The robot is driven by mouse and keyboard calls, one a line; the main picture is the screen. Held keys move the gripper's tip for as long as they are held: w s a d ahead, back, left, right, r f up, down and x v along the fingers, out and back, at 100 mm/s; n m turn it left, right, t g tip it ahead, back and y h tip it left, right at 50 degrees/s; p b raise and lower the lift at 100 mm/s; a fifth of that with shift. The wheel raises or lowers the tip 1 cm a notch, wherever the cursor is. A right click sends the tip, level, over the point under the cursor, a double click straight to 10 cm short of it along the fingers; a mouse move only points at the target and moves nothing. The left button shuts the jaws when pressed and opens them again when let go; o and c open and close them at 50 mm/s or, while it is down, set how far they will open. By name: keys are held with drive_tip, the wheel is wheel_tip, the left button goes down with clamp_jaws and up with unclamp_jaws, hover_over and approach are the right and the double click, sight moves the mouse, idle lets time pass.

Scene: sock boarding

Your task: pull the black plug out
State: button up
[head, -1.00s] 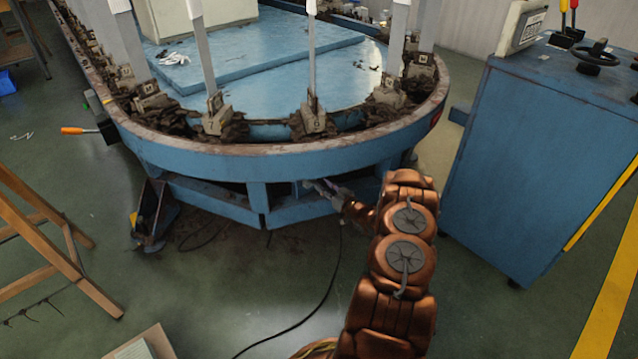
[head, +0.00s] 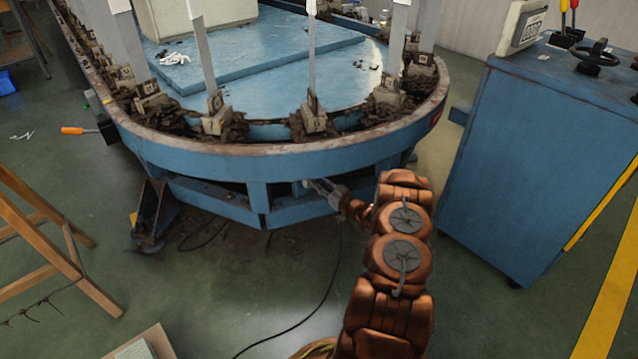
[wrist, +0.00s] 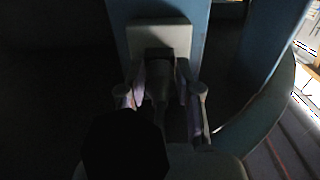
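The black plug (wrist: 158,58) sits in a pale socket plate (wrist: 160,32) on a blue upright in the wrist view, which is very dark. My gripper (wrist: 161,74) faces the plate, with one finger on each side of the plug. The fingers look apart, with the plug between them; whether either touches it is hard to see. In the head view my gripper (head: 312,185) reaches under the rim of the blue machine (head: 280,163), near its lower frame. The plug cannot be made out there.
A black cable (head: 318,305) lies on the floor below my gripper. A blue control cabinet (head: 535,170) stands to the right of my arm. A wooden trestle (head: 50,235) is at the left. A blue post and curved parts flank the socket in the wrist view.

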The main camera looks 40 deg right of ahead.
sight(324, 186)
drive_tip(key=shift+w, duration=0.9)
drive_tip(key=shift+s, duration=0.15)
idle(0.5)
drive_tip(key=c, duration=0.6)
drive_tip(key=o, duration=0.8)
drive_tip(key=shift+c, duration=0.2)
drive_tip(key=shift+s+p, duration=0.75)
drive_tip(key=shift+s, duration=3.2)
drive_tip(key=shift+a, duration=0.15)
